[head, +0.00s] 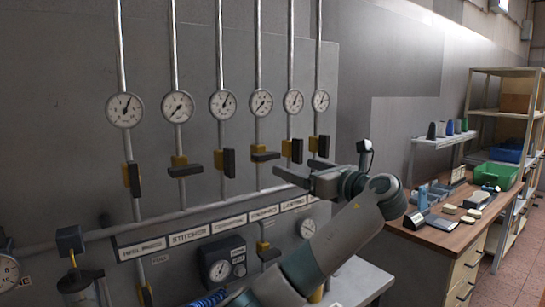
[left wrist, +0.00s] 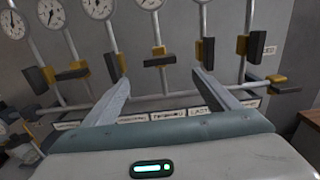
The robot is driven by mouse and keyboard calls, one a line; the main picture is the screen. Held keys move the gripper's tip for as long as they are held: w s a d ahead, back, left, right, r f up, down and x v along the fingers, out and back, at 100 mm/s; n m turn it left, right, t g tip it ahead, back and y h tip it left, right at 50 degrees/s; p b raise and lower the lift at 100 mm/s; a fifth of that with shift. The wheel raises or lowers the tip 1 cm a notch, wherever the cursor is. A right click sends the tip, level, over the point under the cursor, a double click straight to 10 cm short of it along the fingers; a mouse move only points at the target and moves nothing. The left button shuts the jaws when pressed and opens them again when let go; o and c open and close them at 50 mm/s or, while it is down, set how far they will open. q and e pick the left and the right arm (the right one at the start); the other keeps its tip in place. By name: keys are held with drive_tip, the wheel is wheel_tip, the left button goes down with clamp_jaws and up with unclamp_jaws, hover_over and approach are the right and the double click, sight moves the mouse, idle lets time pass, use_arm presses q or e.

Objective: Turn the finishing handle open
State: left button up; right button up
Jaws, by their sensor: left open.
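A row of dark valve handles with yellow mounts sits on pipes below the gauges. The label text is too blurred to tell surely which handle is the finishing one. The fourth handle from the left (head: 265,156) lies crosswise; in the left wrist view it (left wrist: 157,61) shows ahead, between my fingers. The handles beside it, third (head: 229,162) and fifth (head: 297,150), stand upright along their pipes. My left gripper (head: 293,167) is open and empty, just below and right of the fourth handle in the head view, apparently not touching it. My right gripper is not in view.
A label strip (head: 193,235) and a crossing pipe run below the handles. Lower gauges and a valve sit under the strip. A wooden workbench (head: 450,234) with tools and a green bin (head: 497,176) stands at right, with shelving behind.

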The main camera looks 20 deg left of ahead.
sight(270, 158)
use_arm(q)
drive_tip(key=p+x, duration=0.3)
drive_tip(key=x, duration=0.7)
drive_tip(key=shift+w+r, duration=0.1)
drive_tip(key=shift+p+x, duration=0.35)
drive_tip(key=shift+x, duration=0.5)
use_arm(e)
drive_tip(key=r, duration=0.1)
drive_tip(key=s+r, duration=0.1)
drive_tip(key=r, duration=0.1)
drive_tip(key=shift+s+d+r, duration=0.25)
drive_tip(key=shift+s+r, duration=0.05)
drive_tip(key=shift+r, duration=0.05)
use_arm(q)
drive_tip(key=c, duration=1.1)
